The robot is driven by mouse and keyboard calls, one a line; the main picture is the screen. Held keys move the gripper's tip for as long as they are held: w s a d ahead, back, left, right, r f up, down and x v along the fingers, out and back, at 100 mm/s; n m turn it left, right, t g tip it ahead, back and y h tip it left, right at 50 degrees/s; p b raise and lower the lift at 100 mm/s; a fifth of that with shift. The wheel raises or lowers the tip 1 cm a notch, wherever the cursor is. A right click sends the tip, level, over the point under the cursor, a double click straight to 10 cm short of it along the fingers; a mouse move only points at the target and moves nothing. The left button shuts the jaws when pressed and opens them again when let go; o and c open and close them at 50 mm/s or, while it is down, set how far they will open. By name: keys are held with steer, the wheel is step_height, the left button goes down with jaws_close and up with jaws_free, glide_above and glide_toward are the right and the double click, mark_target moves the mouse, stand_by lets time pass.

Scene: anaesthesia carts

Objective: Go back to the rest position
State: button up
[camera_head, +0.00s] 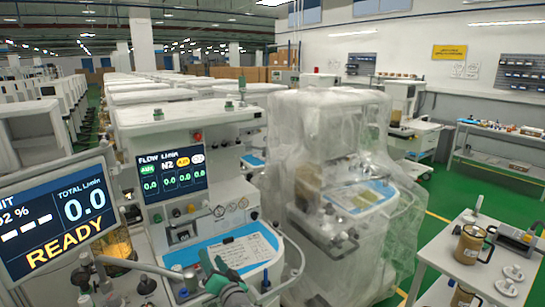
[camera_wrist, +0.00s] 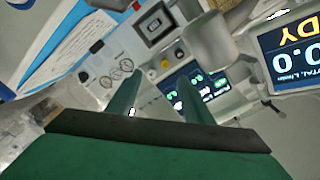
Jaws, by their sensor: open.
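My gripper (camera_head: 213,262) is green and shows at the bottom centre of the head view, in front of the anaesthesia cart (camera_head: 175,130). It overlaps the blue work tray (camera_head: 262,242) and the paper sheet on it. In the wrist view, the two fingers of my gripper (camera_wrist: 157,92) stand apart with nothing between them. Beyond them are the cart's gauges (camera_wrist: 115,75), knobs and the small flow screen (camera_wrist: 205,88). I cannot tell how far the fingertips are from the panel.
A large screen (camera_head: 58,218) reading READY stands at the left. A plastic-wrapped cart (camera_head: 325,130) is close on the right. A white side table (camera_head: 455,262) holds a brown canister (camera_head: 471,244). Green floor (camera_head: 485,200) is open at the right.

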steer(key=s+d+f+h, duration=0.2)
steer(key=s+d+f, duration=0.2)
steer(key=s+f, duration=0.4)
steer(key=s+d+f+m+h, duration=0.1)
steer(key=s+d+f+h, duration=0.1)
steer(key=s+d+f, duration=0.55)
steer(key=s+d+f+h, duration=0.2)
steer(key=s+f, duration=0.4)
steer(key=s, duration=0.4)
steer(key=s+d+r+n+h, duration=0.1)
steer(key=s+d+r, duration=0.1)
steer(key=s, duration=0.9)
steer(key=s+d+r+n+h, duration=0.1)
steer(key=s+d+r, duration=0.1)
steer(key=s, duration=0.9)
steer(key=s+d+r+n+h, duration=0.1)
steer(key=s+r, duration=0.3)
steer(key=s, duration=0.7)
steer(key=shift+s+d+n, duration=0.15)
steer(key=shift+d+n, duration=0.15)
steer(key=shift+d, duration=0.15)
